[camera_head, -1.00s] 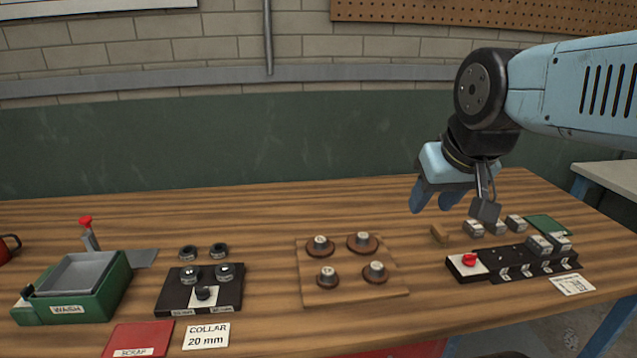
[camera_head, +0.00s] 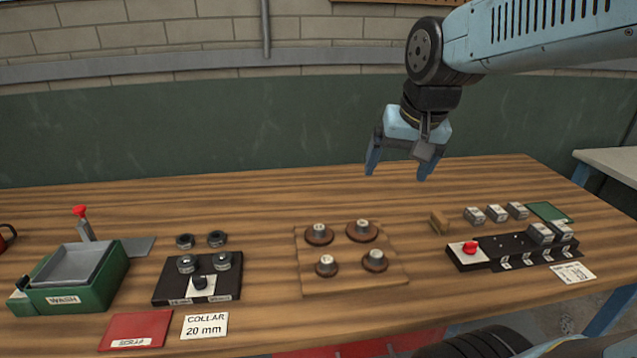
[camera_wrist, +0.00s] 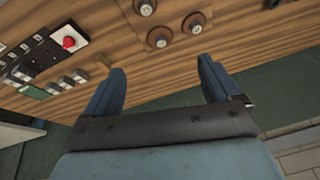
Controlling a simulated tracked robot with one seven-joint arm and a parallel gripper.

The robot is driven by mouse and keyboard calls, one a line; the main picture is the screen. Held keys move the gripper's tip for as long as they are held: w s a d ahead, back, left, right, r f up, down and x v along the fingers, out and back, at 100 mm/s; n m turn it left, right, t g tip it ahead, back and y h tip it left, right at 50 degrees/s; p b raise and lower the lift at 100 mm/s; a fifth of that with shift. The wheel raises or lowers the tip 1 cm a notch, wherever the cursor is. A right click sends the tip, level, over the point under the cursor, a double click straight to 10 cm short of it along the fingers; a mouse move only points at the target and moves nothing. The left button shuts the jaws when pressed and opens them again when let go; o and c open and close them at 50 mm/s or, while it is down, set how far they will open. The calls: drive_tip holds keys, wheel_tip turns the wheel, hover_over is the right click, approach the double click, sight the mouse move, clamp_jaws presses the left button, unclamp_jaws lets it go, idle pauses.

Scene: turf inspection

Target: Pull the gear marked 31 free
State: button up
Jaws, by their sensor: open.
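Four round brown gears with pale metal hubs sit on a wooden board (camera_head: 345,287) in the head view: back left (camera_head: 319,234), back right (camera_head: 362,231), front left (camera_head: 326,266) and front right (camera_head: 375,261). The hub markings are too small to read, so I cannot tell which gear is 31. My gripper (camera_head: 397,174) is open and empty, fingers pointing down, above the table behind the board and apart from the gears. In the wrist view my gripper (camera_wrist: 162,66) shows spread fingers, with three gears near the top edge, one being a gear (camera_wrist: 160,37) between the fingertips' directions.
A black block with a red knob (camera_head: 470,248) and several metal pieces stands right of the board, with a small wooden block (camera_head: 439,223) between. Left are a black collar stand (camera_head: 170,290), a green wash tray (camera_head: 105,285) and a red scrap plate (camera_head: 135,331). Table behind the board is clear.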

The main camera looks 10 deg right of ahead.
drive_tip(key=shift+o, duration=0.8)
drive_tip(key=w+a+f+m+g, duration=0.2)
drive_tip(key=w+a+f+m, duration=0.1)
drive_tip(key=w, duration=0.6)
drive_tip(key=shift+w+a+f, duration=0.4)
drive_tip(key=shift+a+f, duration=0.3)
drive_tip(key=shift+a, duration=0.05)
drive_tip(key=m+g, duration=0.2)
drive_tip(key=m, duration=0.2)
approach(319, 227)
drive_tip(key=shift+h, duration=0.3)
drive_tip(key=f, duration=1)
drive_tip(key=shift+w+a+f, duration=0.1)
drive_tip(key=shift+a+f, duration=0.1)
drive_tip(key=shift+a, duration=0.05)
drive_tip(key=shift+c, duration=0.4)
drive_tip(key=c, duration=1)
drive_tip(key=o, duration=0.5)
drive_tip(key=c, duration=0.5)
